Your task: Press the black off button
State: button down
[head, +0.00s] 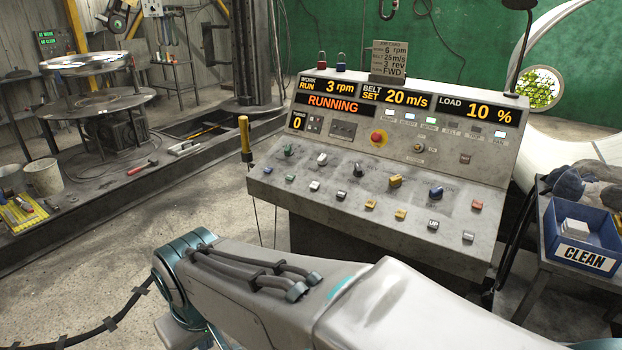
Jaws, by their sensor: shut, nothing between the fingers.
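The grey control console (300,190) stands ahead, with a sloped panel of knobs, switches and buttons. Its displays (395,98) read RUNNING, 3 rpm, 20 m/s and 10 %. My arm crosses the bottom of the head view; my gripper is outside the picture.
A blue bin (552,238) marked CLEAN stands on a side table at the right. A yellow-handled lever (244,135) rises at the console's left edge. A bench with a round metal disc (98,102) is at the left. Bare floor lies between.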

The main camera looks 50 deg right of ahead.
aim_at(341, 193)
jog(key=z, duration=0.8)
jog(key=i, duration=0.95)
jog(key=z, duration=1.2)
jog(key=i, duration=0.25)
jog(key=z, duration=0.05)
